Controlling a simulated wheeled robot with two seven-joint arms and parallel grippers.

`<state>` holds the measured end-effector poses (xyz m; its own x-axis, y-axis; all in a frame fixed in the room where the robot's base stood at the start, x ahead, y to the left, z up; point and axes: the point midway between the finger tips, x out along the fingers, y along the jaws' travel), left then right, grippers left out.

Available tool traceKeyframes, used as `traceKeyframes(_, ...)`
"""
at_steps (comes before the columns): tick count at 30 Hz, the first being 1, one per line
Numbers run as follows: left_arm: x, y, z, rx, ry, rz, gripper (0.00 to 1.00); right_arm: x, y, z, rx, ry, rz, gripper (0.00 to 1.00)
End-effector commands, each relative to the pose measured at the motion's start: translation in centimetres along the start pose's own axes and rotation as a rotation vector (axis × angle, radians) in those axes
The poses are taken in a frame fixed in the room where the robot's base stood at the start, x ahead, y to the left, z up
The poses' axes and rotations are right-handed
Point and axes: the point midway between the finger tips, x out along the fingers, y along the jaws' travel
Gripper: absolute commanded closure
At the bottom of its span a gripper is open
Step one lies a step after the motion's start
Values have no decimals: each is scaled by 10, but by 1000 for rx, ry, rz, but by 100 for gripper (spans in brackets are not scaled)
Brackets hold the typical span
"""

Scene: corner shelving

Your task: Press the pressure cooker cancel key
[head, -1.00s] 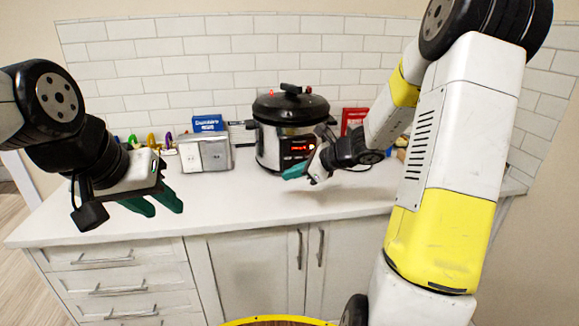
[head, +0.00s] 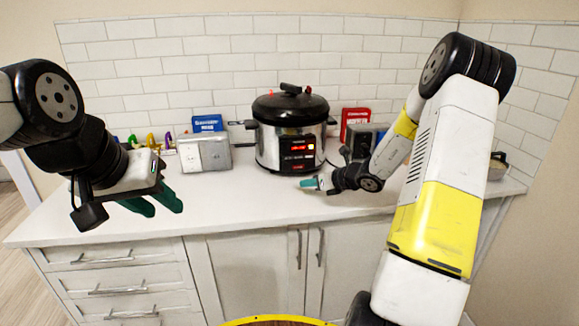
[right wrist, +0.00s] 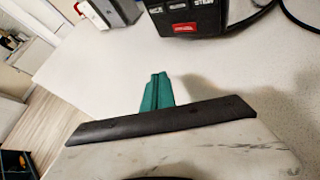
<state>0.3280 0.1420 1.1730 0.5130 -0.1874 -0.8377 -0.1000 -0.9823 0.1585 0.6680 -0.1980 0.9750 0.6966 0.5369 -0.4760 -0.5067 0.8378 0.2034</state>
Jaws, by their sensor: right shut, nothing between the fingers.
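The pressure cooker (head: 284,140), black and steel with a black lid, stands on the counter against the tiled wall. Its front panel (head: 298,152) faces me with lit red marks; I cannot make out which key is cancel. My right gripper (head: 306,184) is shut and empty, low over the counter in front of the cooker, apart from it. In the right wrist view its green fingers (right wrist: 157,92) are together, and the lower part of the cooker panel (right wrist: 184,14) shows at the top. My left gripper (head: 160,202) is at the left, above the counter's front edge, with green fingers apart and empty.
A silver box (head: 204,154) and a blue box (head: 207,124) stand left of the cooker. A red box (head: 355,122) stands behind my right arm. A pot (head: 497,166) is at the far right. The counter's middle (head: 250,192) is clear.

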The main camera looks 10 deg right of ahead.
Motion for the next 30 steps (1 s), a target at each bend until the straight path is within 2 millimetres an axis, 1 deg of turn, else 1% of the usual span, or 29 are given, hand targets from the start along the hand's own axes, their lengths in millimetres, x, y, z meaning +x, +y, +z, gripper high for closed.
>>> traceKeyframes(9, 0, 0, 0, 0, 0, 0, 64, 31, -22, 23, -3, -1, 1, 100)
traceKeyframes(15, 0, 0, 0, 0, 0, 0, 64, 47, -34, 34, -3, -1, 1, 100)
traceKeyframes(21, 0, 0, 0, 0, 0, 0, 64, 55, -39, 40, -1, 0, 0, 100)
traceKeyframes(30, 0, 0, 0, 0, 0, 0, 64, 56, -40, 40, -1, 0, 0, 100)
